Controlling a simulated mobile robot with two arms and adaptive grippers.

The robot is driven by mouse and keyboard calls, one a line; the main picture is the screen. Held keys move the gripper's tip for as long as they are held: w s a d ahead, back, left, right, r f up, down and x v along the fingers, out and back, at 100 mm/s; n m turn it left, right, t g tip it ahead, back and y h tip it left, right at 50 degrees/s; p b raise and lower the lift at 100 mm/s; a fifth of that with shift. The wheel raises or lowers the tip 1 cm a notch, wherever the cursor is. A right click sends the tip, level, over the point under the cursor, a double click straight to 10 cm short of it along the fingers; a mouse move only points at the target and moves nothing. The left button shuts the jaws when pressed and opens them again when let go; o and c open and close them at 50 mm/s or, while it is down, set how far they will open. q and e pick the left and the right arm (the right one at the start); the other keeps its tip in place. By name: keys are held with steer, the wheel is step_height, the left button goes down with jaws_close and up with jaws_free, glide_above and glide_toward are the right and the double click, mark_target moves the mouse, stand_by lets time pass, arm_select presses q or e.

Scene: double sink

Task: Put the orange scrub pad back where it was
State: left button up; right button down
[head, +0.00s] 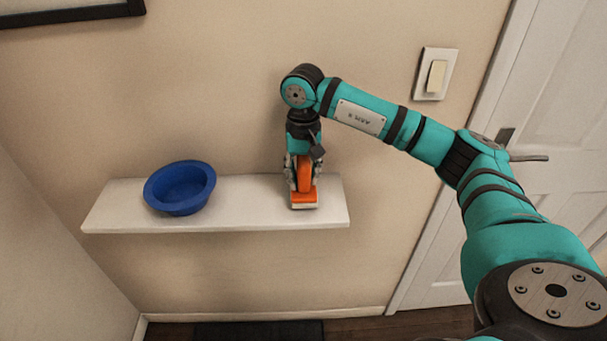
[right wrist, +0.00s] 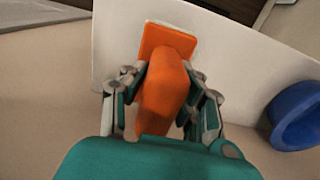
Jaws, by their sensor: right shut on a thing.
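The orange scrub pad (head: 303,196) has an upright orange handle and a flat base with a pale underside. It is upright at the right part of the white wall shelf (head: 250,215). My right gripper (head: 303,178) points down from above and is shut on the pad's handle. In the right wrist view the pad (right wrist: 163,95) sits between both fingers (right wrist: 160,105), with its base over the shelf (right wrist: 235,70). I cannot tell for sure whether the base touches the shelf. My left gripper is not in view.
A blue bowl (head: 180,188) stands on the left part of the shelf, apart from the pad. The shelf between them is clear. A light switch (head: 435,75) and a white door (head: 540,150) are to the right. A dark mat (head: 258,331) lies on the floor below.

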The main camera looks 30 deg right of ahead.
steer(key=shift+f, duration=0.55)
steer(key=shift+f, duration=0.2)
steer(key=c, duration=1)
jaws_free()
steer(key=shift+r, duration=0.15)
